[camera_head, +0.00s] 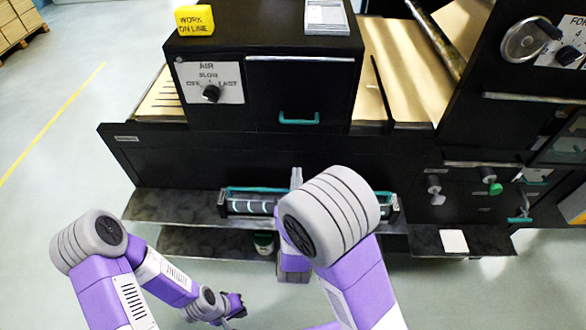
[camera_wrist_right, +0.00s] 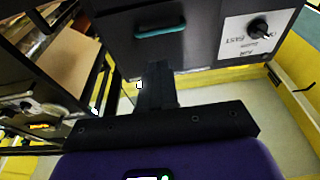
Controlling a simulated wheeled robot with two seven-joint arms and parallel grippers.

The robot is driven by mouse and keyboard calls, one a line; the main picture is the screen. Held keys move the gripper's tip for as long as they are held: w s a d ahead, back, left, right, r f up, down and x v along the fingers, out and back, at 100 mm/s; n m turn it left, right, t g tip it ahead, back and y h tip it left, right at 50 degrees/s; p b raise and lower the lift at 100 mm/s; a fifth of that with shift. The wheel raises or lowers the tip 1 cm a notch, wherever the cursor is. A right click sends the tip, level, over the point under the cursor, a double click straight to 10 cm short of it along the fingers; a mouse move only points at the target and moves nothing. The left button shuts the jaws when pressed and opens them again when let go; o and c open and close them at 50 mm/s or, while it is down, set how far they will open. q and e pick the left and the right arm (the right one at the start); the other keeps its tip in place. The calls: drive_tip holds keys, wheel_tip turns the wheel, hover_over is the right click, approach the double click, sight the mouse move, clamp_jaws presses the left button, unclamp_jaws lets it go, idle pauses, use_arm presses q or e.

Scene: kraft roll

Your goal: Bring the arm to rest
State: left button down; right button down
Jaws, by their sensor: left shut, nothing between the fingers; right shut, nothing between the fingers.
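My left arm comes in from the left and hangs low. Its dark gripper (camera_head: 236,307) is small in the head view, down over the floor in front of the machine, shut and empty. My right arm stands in the middle, its big grey joint in front of the machine. That joint hides much of the forearm and hand in the head view. In the right wrist view my right gripper (camera_wrist_right: 157,72) is shut with nothing in it. It points toward the black cabinet (camera_wrist_right: 195,32) with the teal handle (camera_wrist_right: 160,30), which appears upside down there.
The black machine (camera_head: 160,160) fills the middle and right. A roller with a teal bar (camera_head: 258,190) lies behind my right arm, above a low shelf (camera_head: 175,206). A yellow block (camera_head: 194,20) sits on the cabinet. A white pad (camera_head: 453,241) lies at right. Floor at left is clear.

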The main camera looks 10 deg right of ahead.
drive_tip(key=shift+s+f, duration=0.1)
drive_tip(key=shift+f, duration=0.05)
wheel_tip(320, 180, down, 21)
drive_tip(key=d+g+y, duration=0.2)
drive_tip(key=g+y, duration=0.2)
drive_tip(key=g, duration=0.5)
drive_tip(key=s+a+f+g+y, duration=0.2)
drive_tip(key=s+f+g, duration=0.3)
drive_tip(key=s+f, duration=0.2)
drive_tip(key=s+a+f+g+y, duration=0.2)
drive_tip(key=s+f+g, duration=0.3)
drive_tip(key=s, duration=0.6)
wheel_tip(320, 180, down, 2)
drive_tip(key=shift+s+f+y, duration=0.1)
drive_tip(key=shift+s+y, duration=0.05)
drive_tip(key=shift+y, duration=0.65)
